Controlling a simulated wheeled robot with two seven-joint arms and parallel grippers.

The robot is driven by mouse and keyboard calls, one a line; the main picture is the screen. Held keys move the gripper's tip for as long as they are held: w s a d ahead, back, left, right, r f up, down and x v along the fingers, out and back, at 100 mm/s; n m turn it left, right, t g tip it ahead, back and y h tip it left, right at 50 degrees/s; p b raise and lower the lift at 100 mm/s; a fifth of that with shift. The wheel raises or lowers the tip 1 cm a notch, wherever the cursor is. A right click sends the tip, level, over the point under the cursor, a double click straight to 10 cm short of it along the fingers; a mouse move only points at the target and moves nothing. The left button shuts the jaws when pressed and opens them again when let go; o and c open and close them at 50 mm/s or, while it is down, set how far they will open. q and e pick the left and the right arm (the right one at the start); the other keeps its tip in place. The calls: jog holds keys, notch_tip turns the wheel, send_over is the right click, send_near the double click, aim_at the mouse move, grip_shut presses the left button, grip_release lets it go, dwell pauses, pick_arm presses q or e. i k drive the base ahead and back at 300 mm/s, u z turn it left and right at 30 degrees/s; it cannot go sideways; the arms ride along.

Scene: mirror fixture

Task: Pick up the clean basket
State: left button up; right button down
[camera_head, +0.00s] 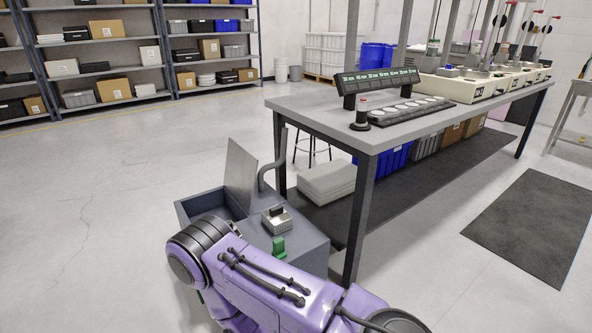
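A grey cleaning-station-like unit (305,232) stands on the floor at the lower middle, beside the table. It has an open dark compartment at its left and an upright grey panel behind. On its top sits a small silver metal box (278,222) with a dark top part; this may be the clean basket, but I cannot tell for sure. A small green part (279,248) stands in front of it. A purple arm of mine crosses in front of the unit and hides its front. Neither of my grippers shows.
White stacked sheets (327,184) and bins lie beneath. Shelves (110,58) line the back. Open floor (100,190) is at the left.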

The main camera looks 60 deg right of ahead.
aim_at(276, 218)
jog(key=z, duration=1.9)
